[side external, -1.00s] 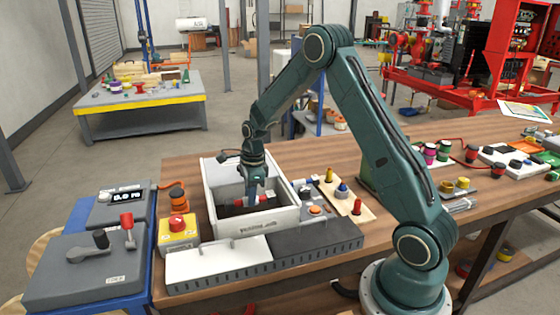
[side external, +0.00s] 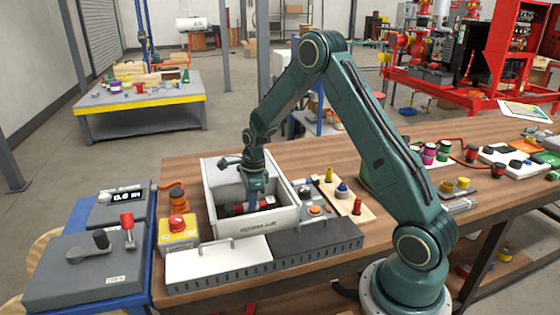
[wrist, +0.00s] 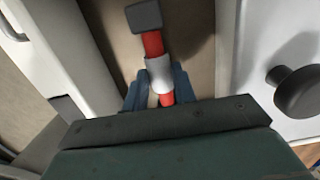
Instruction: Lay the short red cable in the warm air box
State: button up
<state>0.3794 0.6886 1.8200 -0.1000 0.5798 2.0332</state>
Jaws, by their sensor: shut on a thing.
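The short red cable, with dark ends and a pale sleeve at its middle, shows in the wrist view (wrist: 153,44) and in the side view (side external: 232,209). My gripper (side external: 253,205) is shut on the cable at its sleeve; in the wrist view the fingers (wrist: 160,88) flank it. The cable lies level, low inside the white open-topped warm air box (side external: 268,221). I cannot tell whether it touches the box floor. The near wall hides the lowest part of the box.
A white lid-like panel with a handle (side external: 218,262) and a dark slotted block (side external: 315,243) stand in front of the box. A yellow box with a red button (side external: 178,230) is at its left. A wooden peg board (side external: 342,192) is at its right.

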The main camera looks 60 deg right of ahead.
jog(key=shift+f, duration=0.6)
dwell(0.3)
jog(key=o, duration=0.9)
jog(key=shift+o, duration=0.2)
notch_tip(320, 180, up, 14)
jog(key=s, duration=0.1)
jog(key=shift+d, duration=0.45)
jog(key=shift+a, duration=0.1)
